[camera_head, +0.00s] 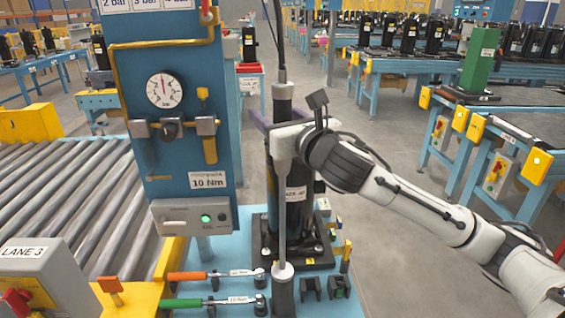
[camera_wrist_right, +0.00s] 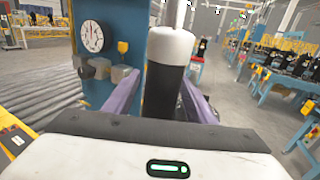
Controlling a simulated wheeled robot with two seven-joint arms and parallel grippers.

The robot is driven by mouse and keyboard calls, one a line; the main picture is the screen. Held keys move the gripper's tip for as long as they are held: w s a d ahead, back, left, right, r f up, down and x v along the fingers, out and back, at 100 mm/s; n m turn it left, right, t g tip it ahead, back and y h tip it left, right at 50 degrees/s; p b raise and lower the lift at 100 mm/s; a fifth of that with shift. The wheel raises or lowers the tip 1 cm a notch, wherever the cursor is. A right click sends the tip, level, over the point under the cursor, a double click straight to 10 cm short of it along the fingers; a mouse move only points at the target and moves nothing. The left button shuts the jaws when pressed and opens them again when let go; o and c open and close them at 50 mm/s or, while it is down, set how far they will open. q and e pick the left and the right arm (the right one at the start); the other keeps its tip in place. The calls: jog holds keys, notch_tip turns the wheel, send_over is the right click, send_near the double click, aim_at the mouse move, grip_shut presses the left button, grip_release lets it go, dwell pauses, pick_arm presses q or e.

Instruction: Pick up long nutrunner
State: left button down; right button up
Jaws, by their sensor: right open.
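The long nutrunner hangs upright beside the blue panel; its black body (camera_head: 283,98) shows in the head view with a dark hose above. A grey shaft (camera_head: 282,215) runs down below the gripper to a pale collar and black lower end. My right gripper (camera_head: 276,124) is open, with its purple fingers at the black body. In the right wrist view a black cylinder with a pale collar (camera_wrist_right: 165,90) stands between the two spread fingers (camera_wrist_right: 160,102). I cannot tell whether the fingers touch it. My left gripper is out of view.
A black compressor (camera_head: 296,195) stands on the blue pallet right behind the shaft. The blue panel (camera_head: 180,130) with its gauge is close on the left. Orange-handled (camera_head: 190,276) and green-handled (camera_head: 182,303) wrenches lie in front.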

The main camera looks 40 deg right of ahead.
grip_shut()
dwell(1.1)
jog(key=shift+r, duration=0.2)
